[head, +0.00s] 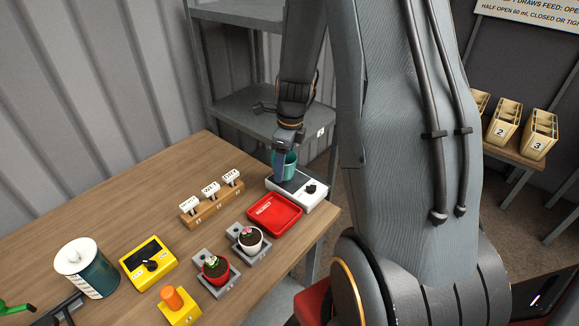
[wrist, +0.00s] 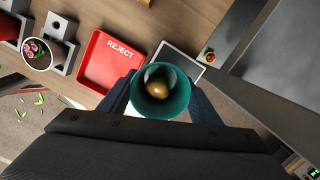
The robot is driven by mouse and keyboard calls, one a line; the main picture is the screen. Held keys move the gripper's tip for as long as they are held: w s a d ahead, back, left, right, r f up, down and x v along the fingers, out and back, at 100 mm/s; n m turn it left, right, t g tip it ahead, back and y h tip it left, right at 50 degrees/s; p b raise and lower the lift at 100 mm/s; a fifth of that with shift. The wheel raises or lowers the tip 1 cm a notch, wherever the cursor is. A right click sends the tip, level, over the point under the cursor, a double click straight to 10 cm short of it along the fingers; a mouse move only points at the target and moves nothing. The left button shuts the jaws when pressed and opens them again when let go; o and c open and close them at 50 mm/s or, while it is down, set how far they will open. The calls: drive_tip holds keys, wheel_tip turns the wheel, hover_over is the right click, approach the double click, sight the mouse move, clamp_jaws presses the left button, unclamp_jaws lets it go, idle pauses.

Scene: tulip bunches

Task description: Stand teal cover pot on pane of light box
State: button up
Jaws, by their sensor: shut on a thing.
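The teal cover pot (head: 285,164) is at the light box, upright, in the head view. In the wrist view the teal cover pot (wrist: 161,92) shows from above, with a brownish round shape inside it. My gripper (head: 283,158) is shut on the pot, its fingers on either side of it. The light box (head: 309,201) is a white box with a dark pane and a black knob, at the table's far right corner. It also shows in the wrist view (wrist: 187,68), partly hidden by the pot. I cannot tell whether the pot touches the pane.
A red reject tray (head: 274,214) lies right beside the light box. Two potted plants in grey holders (head: 215,270) stand nearer. A wooden rack with white tags (head: 212,203) stands to the left. A grey shelf (head: 262,112) is behind the table.

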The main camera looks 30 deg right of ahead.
sight(289, 169)
drive_tip(key=shift+w+d, duration=0.3)
drive_tip(key=shift+d, duration=0.6)
drive_tip(key=shift+d+f+p, duration=0.25)
drive_tip(key=shift+f+p, duration=0.4)
drive_tip(key=shift+f, duration=0.2)
drive_tip(key=shift+w+f+p, duration=0.15)
drive_tip(key=shift+f+p, duration=0.15)
drive_tip(key=shift+f, duration=0.65)
drive_tip(key=shift+f, duration=0.15)
drive_tip(key=o, duration=1.1)
drive_tip(key=shift+o, duration=0.2)
